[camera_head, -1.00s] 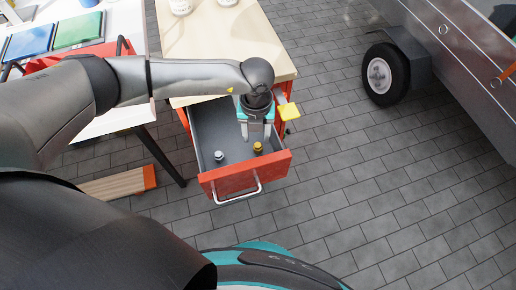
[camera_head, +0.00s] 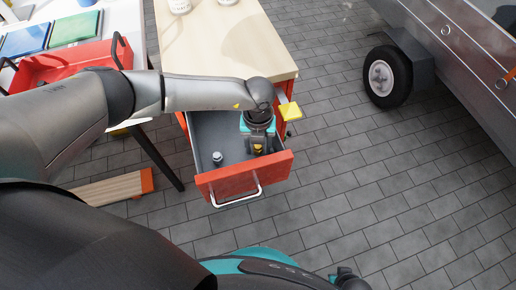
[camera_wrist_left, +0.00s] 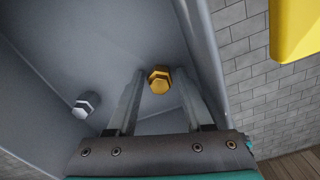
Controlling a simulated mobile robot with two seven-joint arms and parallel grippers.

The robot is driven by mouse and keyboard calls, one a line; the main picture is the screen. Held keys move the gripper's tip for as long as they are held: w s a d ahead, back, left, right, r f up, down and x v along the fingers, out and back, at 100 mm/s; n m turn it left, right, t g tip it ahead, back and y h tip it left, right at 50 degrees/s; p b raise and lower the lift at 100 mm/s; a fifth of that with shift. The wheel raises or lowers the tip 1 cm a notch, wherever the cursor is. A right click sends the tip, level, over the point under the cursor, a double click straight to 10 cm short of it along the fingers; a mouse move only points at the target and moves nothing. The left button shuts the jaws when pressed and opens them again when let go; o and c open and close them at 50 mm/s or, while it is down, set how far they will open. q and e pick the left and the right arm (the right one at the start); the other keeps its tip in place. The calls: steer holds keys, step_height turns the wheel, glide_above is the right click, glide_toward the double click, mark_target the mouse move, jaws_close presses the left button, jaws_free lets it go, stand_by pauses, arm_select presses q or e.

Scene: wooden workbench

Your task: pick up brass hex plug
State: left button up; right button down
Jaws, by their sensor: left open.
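The brass hex plug (camera_head: 258,149) stands in the open red-fronted drawer (camera_head: 243,180), near its right front corner. In the left wrist view the brass hex plug (camera_wrist_left: 159,80) shows between and just beyond the fingertips. My left gripper (camera_head: 257,148) is open and reaches down into the drawer over the plug. In the wrist view its two fingers (camera_wrist_left: 160,78) are spread to either side of the plug, with no clear contact. My right gripper is not in view.
A silver hex plug (camera_head: 217,157) stands in the drawer to the left; it also shows in the wrist view (camera_wrist_left: 86,105). The drawer walls are close to my fingers. A yellow block-like part (camera_head: 291,111) sits beside the drawer. A red tray (camera_head: 65,66) is at the left.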

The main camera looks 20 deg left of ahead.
arm_select(q)
jaws_close()
stand_by(0.4)
steer(key=shift+r, duration=0.15)
